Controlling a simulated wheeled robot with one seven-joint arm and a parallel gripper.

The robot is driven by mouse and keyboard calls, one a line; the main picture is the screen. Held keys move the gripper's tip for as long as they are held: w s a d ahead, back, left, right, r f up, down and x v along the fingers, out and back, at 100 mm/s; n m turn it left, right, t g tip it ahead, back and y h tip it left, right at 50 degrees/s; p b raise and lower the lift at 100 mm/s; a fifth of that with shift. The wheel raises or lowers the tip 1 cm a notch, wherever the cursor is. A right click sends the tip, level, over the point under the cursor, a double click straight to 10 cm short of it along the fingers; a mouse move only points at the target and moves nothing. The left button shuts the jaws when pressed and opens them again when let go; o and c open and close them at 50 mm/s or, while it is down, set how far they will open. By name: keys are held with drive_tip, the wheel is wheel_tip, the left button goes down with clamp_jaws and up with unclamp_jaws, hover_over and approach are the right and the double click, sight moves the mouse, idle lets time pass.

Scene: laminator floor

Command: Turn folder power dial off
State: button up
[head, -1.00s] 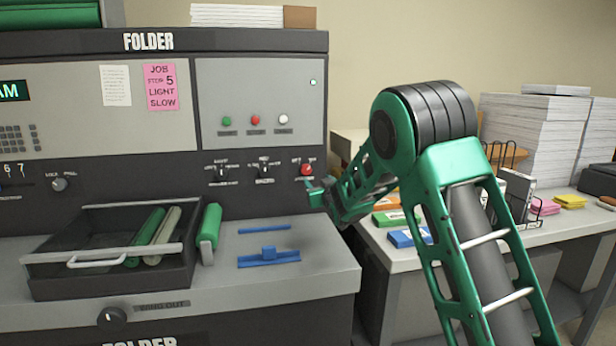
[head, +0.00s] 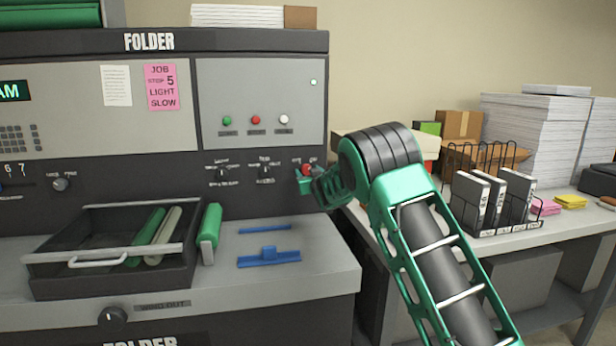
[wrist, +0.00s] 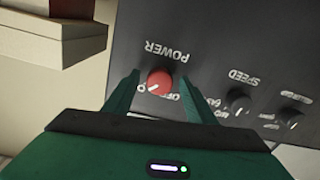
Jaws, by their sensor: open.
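The folder machine (head: 90,190) stands at the left, with a dark control panel. Its red power dial (wrist: 160,82) is labelled POWER in the wrist view, which shows the panel upside down. The dial's white mark points toward the lower left of that view, and the position lettering is partly covered by my gripper. In the head view the dial (head: 309,169) sits at the panel's right end. My gripper (wrist: 158,85) is open, with one finger on each side of the dial. I cannot tell whether the fingers touch it.
A speed dial (wrist: 238,100) and another black dial (wrist: 290,118) sit beside the power dial. An open tray (head: 110,280) with rollers and blue parts (head: 268,257) rest on the machine's ledge. A side table (head: 520,240) holds binders and paper stacks.

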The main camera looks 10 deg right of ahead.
drive_tip(key=c, duration=1)
drive_tip(key=shift+d, duration=0.2)
drive_tip(key=shift+c, duration=0.2)
drive_tip(key=shift+a, duration=0.1)
